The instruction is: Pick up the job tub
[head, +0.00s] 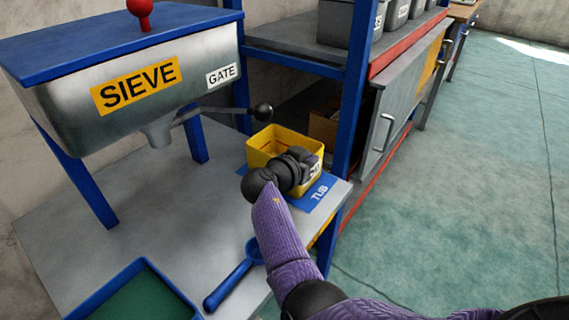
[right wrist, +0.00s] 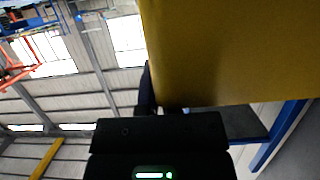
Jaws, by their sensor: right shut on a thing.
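The job tub (head: 268,140) is a yellow open box with a white label on its front. It is at the blue pad marked TUB (head: 318,194) on the grey bench. My right gripper (head: 302,164) is at the tub's near right side, shut on the tub, and hides part of its front. In the right wrist view the tub's yellow wall (right wrist: 225,50) fills the upper right, close against the gripper (right wrist: 165,108). I cannot tell whether the tub touches the pad. My left gripper is not in view.
A steel sieve hopper (head: 130,80) with a gate lever ending in a black knob (head: 263,111) stands behind and left of the tub. A blue scoop (head: 234,280) and a blue tray (head: 136,292) lie nearer. A blue shelf post (head: 354,90) rises close behind the tub.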

